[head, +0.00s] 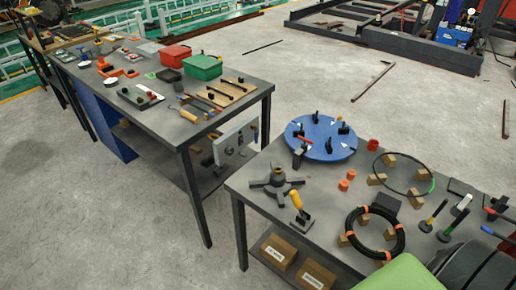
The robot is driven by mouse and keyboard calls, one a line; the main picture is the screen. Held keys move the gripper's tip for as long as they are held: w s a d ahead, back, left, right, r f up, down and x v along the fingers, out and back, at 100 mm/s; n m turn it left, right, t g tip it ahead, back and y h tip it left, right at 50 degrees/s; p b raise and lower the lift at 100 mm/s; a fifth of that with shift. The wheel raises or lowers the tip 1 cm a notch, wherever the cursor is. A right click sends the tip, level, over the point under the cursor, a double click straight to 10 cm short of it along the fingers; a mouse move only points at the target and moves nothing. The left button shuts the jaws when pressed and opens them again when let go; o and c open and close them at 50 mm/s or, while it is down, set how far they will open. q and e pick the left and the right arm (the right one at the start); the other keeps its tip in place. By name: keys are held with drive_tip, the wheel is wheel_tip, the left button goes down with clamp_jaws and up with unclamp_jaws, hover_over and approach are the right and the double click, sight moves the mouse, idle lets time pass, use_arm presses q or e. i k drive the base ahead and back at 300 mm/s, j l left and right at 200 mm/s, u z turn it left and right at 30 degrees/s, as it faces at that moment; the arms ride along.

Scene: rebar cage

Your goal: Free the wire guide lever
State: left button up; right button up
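A lever with a yellow handle (295,200) stands tilted on a small grey base at the left part of the near table. It may be the wire guide lever; no label shows. A blue round plate (320,150) behind it carries several small black upright parts and a red-handled one. A dark metal hub with several arms (277,183) sits just left of the yellow handle. A black coil with orange bands (347,236) rests on wooden blocks to the right. Neither of my grippers is in view.
The near table (256,205) also holds orange-red cylinders (347,180), a thin black ring (431,187) and hand tools at the right. A green rounded surface (400,275) covers the near edge. A second table with red (175,55) and green boxes (203,67) stands left, across open floor.

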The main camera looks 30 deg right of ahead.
sight(293, 195)
drive_tip(key=k+z, duration=0.1)
drive_tip(key=z, duration=1.15)
